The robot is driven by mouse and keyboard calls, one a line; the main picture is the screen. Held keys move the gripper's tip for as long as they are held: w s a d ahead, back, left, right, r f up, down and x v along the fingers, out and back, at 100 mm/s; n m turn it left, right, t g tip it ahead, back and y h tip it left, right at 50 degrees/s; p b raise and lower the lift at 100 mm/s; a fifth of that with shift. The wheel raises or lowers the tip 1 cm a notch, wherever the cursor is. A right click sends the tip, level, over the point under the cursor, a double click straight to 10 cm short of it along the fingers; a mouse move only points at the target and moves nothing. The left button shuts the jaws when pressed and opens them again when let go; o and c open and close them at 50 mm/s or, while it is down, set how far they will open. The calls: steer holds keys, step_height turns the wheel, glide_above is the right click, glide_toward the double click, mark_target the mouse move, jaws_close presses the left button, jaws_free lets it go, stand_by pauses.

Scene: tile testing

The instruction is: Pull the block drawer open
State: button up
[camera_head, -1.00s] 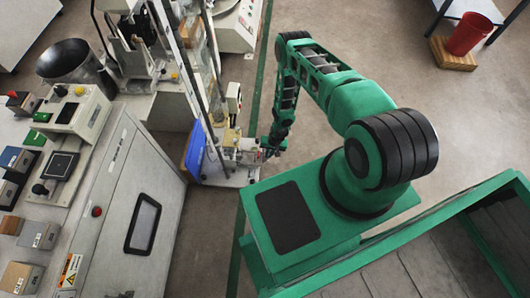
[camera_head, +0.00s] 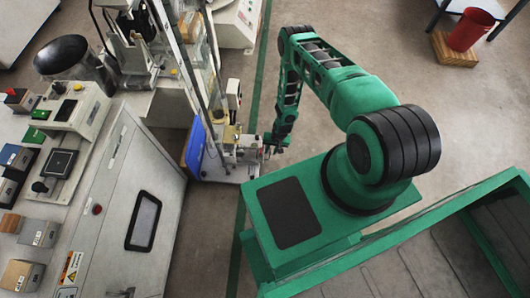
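No part is clearly recognizable as the block drawer; I cannot tell which part it is. A small bench device (camera_head: 232,142) with metal and yellowish parts stands beside a blue panel (camera_head: 196,146), on a pale base plate (camera_head: 228,174). My green arm reaches down from the right. My gripper (camera_head: 268,148) is at the right end of this device, very close to it. The fingers are tiny and dark here, so I cannot tell whether they touch it or are open or shut.
A grey cabinet (camera_head: 110,240) with a black-framed panel (camera_head: 143,222) stands at left, topped by a control box (camera_head: 72,108) and small blocks. A tall metal frame rises behind the device. A red bucket (camera_head: 470,30) stands far right.

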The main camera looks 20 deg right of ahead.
step_height(320, 180, up, 10)
steer(key=d, duration=0.1)
steer(key=shift+s+d+r, duration=0.2)
steer(key=shift+s+d, duration=0.15)
stand_by(0.4)
